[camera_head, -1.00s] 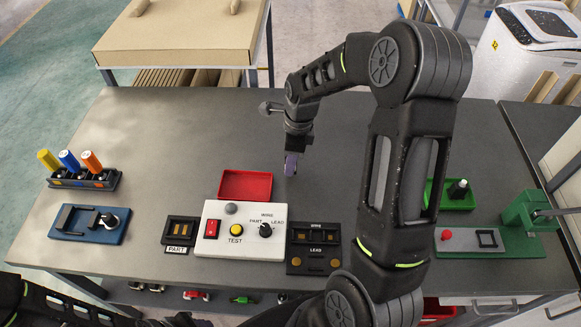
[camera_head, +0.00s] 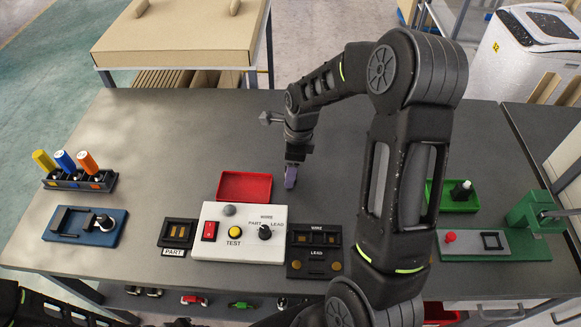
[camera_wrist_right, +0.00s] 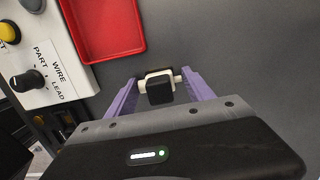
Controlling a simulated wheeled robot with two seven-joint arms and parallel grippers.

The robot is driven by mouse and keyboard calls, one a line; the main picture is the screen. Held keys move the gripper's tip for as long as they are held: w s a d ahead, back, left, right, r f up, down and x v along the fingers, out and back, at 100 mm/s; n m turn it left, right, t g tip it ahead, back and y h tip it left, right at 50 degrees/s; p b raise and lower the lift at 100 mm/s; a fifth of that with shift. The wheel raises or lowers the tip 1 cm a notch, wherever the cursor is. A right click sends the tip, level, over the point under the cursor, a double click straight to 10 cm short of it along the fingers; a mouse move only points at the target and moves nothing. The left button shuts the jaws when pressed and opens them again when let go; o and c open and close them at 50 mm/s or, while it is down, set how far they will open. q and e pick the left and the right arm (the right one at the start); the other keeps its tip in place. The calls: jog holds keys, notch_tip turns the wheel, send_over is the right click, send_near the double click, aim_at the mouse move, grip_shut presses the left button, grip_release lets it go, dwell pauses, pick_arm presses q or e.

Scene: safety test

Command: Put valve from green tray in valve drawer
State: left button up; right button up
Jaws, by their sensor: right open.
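The green tray (camera_head: 438,198) stands at the right of the bench, behind my right arm. A part with a black top and pale base (camera_head: 462,190), which looks like a valve, is in it. White drawer fronts (camera_head: 500,312) show at the lower right; no label is readable.
The red tray (camera_head: 244,199) is empty. A white test box (camera_head: 238,246) stands in front of it. A blue fixture (camera_head: 84,239) and a rack of coloured cylinders (camera_head: 80,180) are left. A green press (camera_head: 535,212) is right. The bench's back middle is clear.

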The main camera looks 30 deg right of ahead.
jog(key=shift+r, duration=0.1)
jog(key=r+p, duration=0.2)
jog(key=r, duration=0.1)
jog(key=r+p, duration=0.3)
jog(key=d+r+p, duration=0.1)
jog(key=r+p, duration=0.1)
jog(key=r, duration=0.2)
jog(key=shift+s, duration=0.3)
jog(key=shift+r, duration=0.25)
jog(key=shift+s+d+r, duration=0.1)
jog(key=shift+r, duration=0.65)
jog(key=shift+o, duration=0.5)
